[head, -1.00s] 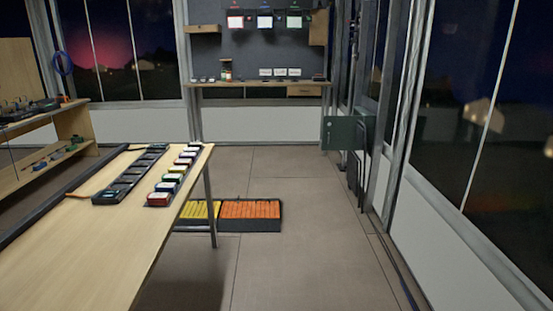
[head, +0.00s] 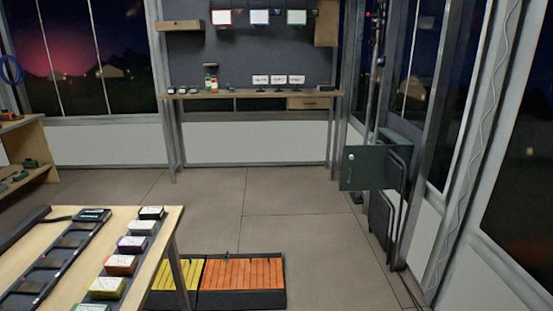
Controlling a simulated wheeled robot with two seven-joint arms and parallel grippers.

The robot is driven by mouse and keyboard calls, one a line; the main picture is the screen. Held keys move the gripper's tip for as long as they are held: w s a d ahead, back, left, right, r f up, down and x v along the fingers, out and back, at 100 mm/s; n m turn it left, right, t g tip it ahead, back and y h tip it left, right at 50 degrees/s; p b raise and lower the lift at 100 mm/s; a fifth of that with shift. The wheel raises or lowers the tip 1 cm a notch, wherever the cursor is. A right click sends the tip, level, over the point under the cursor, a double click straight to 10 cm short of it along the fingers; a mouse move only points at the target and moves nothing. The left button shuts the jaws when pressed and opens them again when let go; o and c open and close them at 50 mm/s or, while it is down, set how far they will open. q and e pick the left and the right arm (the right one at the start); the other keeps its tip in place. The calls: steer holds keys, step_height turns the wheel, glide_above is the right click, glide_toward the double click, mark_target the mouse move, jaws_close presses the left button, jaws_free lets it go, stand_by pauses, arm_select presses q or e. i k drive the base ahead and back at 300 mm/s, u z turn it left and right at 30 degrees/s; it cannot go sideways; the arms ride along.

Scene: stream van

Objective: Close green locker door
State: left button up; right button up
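The green locker door (head: 368,168) is a dark green panel on the right side of the head view. It stands out from the right wall, open, facing me, with a small pale round spot near its upper left edge. Part of the green locker body (head: 400,141) shows behind it against the wall, and its inside is hidden from me. Neither of my grippers is in view.
A wooden table (head: 150,225) with a row of small coloured boxes is at the lower left. A floor tray (head: 240,309) with yellow and orange pieces lies beside it. Dark folded frames (head: 381,222) stand below the door. The middle floor is clear.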

mark_target(368, 172)
steer(key=i, duration=1.8)
steer(key=z, duration=0.05)
